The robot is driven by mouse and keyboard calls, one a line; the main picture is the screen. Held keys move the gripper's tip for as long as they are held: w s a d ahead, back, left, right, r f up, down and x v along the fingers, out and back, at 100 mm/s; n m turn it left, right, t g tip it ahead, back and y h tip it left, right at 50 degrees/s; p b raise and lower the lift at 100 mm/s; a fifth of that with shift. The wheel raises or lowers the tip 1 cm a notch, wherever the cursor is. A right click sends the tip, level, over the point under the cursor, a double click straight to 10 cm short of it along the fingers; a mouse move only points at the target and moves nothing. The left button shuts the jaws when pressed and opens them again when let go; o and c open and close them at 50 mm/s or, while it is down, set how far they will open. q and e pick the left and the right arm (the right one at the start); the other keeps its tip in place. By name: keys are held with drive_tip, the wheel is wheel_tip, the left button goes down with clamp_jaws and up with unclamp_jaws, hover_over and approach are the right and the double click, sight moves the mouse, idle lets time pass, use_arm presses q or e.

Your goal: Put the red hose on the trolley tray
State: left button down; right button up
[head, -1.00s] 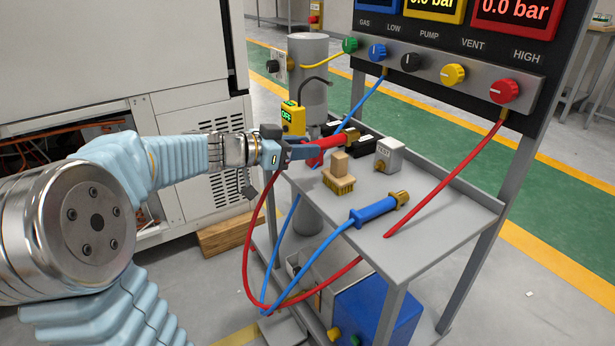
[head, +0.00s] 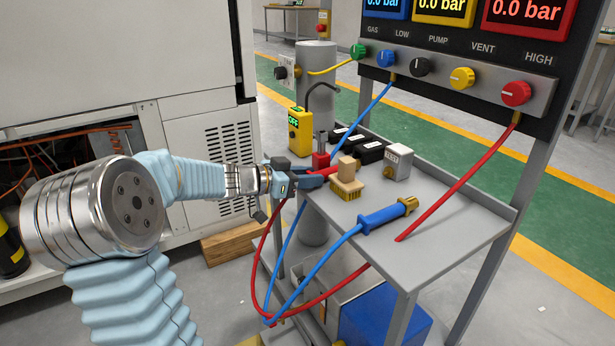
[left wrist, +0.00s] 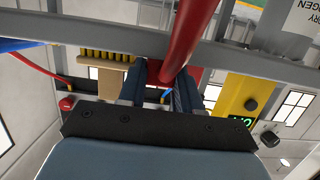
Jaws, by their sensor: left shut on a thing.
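My left gripper (head: 308,181) is shut on the handle end of the red hose (head: 262,270), at the left edge of the trolley tray (head: 455,225). The red handle points right over the tray, low, and is partly hidden behind the wooden brush. I cannot tell whether it touches the tray. The hose hangs below the tray in a loop and rises to the red HIGH knob. In the left wrist view, the red handle (left wrist: 189,38) runs between the fingers (left wrist: 160,88). My right gripper is not in view.
A wooden brush (head: 347,180), a blue hose handle (head: 385,216), a white tester box (head: 398,162) and black blocks (head: 369,151) stand on the tray. A yellow meter (head: 300,132) and grey cylinder (head: 318,75) are behind. The tray's front right is mostly clear.

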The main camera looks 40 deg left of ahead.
use_arm(q)
drive_tip(key=c, duration=0.8)
unclamp_jaws()
drive_tip(key=shift+f, duration=0.1)
drive_tip(key=shift+s+a+r, duration=0.1)
drive_tip(key=shift+s+r, duration=0.1)
drive_tip(key=shift+r, duration=0.05)
drive_tip(key=p+v, duration=0.1)
drive_tip(key=v, duration=1)
drive_tip(key=shift+s+a+p, duration=0.1)
drive_tip(key=shift+s+p, duration=0.15)
drive_tip(key=shift+p, duration=0.05)
